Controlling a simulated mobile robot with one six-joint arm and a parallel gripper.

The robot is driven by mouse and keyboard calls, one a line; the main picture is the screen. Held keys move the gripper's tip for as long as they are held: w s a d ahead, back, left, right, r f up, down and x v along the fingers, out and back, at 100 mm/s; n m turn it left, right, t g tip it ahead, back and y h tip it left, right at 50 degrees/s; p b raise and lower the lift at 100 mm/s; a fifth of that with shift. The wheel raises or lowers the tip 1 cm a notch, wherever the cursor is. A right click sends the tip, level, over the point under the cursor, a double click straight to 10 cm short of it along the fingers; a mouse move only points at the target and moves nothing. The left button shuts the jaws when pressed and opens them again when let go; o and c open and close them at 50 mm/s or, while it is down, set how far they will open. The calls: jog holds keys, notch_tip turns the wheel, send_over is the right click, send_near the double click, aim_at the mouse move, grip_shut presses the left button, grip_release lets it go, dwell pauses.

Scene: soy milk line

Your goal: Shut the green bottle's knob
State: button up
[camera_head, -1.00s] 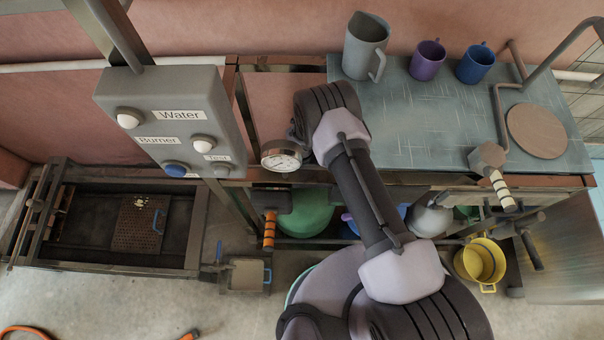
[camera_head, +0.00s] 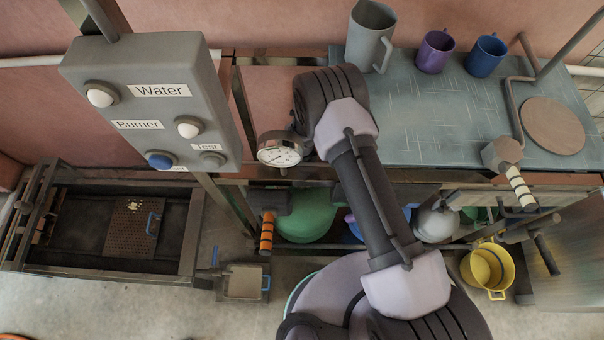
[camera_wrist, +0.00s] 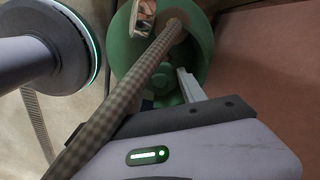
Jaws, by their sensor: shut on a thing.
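The green bottle (camera_head: 308,215) stands under the table in the head view, partly behind the frame and my arm. In the wrist view the green bottle (camera_wrist: 125,55) is seen close up, with a patterned hose (camera_wrist: 125,95) running across it. In the head view the gripper is hidden.
A round gauge (camera_head: 280,150) sits beside my arm. A grey control box (camera_head: 155,100) hangs at the left. The table (camera_head: 440,110) carries a grey jug (camera_head: 369,38), a purple mug (camera_head: 434,52) and a blue mug (camera_head: 486,56). A yellow pot (camera_head: 488,268) is lower right.

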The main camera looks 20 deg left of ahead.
jog(key=m+b, duration=0.3)
jog(key=m, duration=0.4)
jog(key=shift+f, duration=0.1)
jog(key=m+b, duration=0.2)
jog(key=m, duration=0.2)
jog(key=shift+m+b, duration=0.7)
jog(key=shift+m, duration=1.1)
jog(key=o, duration=1.3)
jog(key=shift+o, duration=0.2)
notch_tip(320, 180, up, 18)
jog(key=p, duration=0.6)
jog(key=shift+f, duration=0.2)
